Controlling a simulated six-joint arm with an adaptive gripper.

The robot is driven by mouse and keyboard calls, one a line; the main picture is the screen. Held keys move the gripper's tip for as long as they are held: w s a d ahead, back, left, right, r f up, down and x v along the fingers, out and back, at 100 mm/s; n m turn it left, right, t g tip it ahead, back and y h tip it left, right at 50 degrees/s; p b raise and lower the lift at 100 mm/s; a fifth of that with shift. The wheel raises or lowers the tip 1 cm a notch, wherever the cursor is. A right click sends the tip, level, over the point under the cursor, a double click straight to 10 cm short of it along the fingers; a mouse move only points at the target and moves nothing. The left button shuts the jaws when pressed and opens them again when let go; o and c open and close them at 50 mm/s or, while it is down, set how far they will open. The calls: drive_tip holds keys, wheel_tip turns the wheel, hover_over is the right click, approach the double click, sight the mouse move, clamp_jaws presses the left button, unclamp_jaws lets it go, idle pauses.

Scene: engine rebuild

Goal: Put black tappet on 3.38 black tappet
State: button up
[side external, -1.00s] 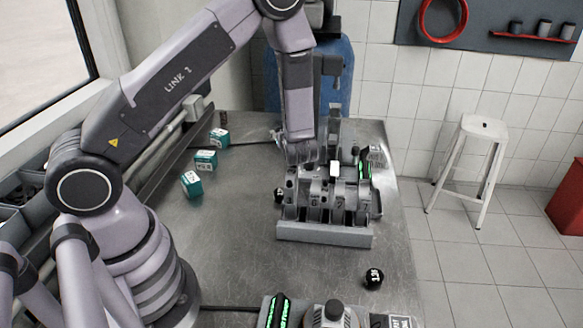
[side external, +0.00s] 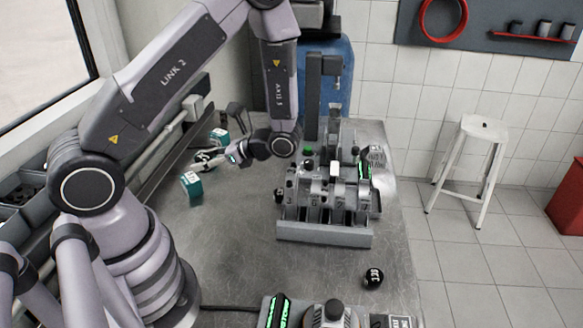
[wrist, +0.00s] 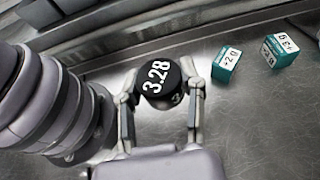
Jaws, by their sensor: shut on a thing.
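A black tappet (wrist: 158,80) with white lettering that reads 3.28 sits between my fingertips in the wrist view. My gripper (wrist: 161,92) is shut on it, one finger on each side. In the side view my gripper (side external: 206,160) points left, over the left part of the bench near the teal boxes; the tappet is hard to make out there. A black round piece (side external: 374,278) with white marking lies alone on the bench at the front right, its marking too small to read surely. Another small dark piece (side external: 279,195) is by the engine block's left side.
The grey engine block (side external: 325,236) stands mid-bench with upright parts. Teal boxes (side external: 191,186) (wrist: 227,66) lie at the left; another shows farther back (side external: 219,136). A grey unit (side external: 335,316) is at the front edge. The bench (side external: 235,235) left of the block is clear.

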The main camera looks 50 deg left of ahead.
drive_tip(key=s+d+n+g+h, duration=0.4)
drive_tip(key=s+n+h, duration=0.3)
drive_tip(key=n+h, duration=0.2)
drive_tip(key=shift+s+d+f+n+h, duration=0.2)
drive_tip(key=shift+d+f+n+h, duration=0.15)
drive_tip(key=shift+h, duration=0.25)
drive_tip(key=d+n+h, duration=0.1)
drive_tip(key=n+h, duration=0.1)
drive_tip(key=d+n+t+h, duration=0.1)
drive_tip(key=n+h, duration=0.1)
drive_tip(key=d+n+h, duration=0.1)
drive_tip(key=n+h, duration=0.1)
drive_tip(key=shift+w+d+h, duration=0.1)
drive_tip(key=shift+d+h, duration=0.3)
drive_tip(key=n+t+h, duration=0.5)
drive_tip(key=n+t, duration=1.2)
drive_tip(key=t, duration=0.1)
hover_over(280, 192)
drive_tip(key=f, duration=1)
drive_tip(key=shift+s+d+f, duration=0.1)
drive_tip(key=shift+s+f, duration=0.2)
drive_tip(key=shift+w+f, duration=0.4)
drive_tip(key=shift+f, duration=1.55)
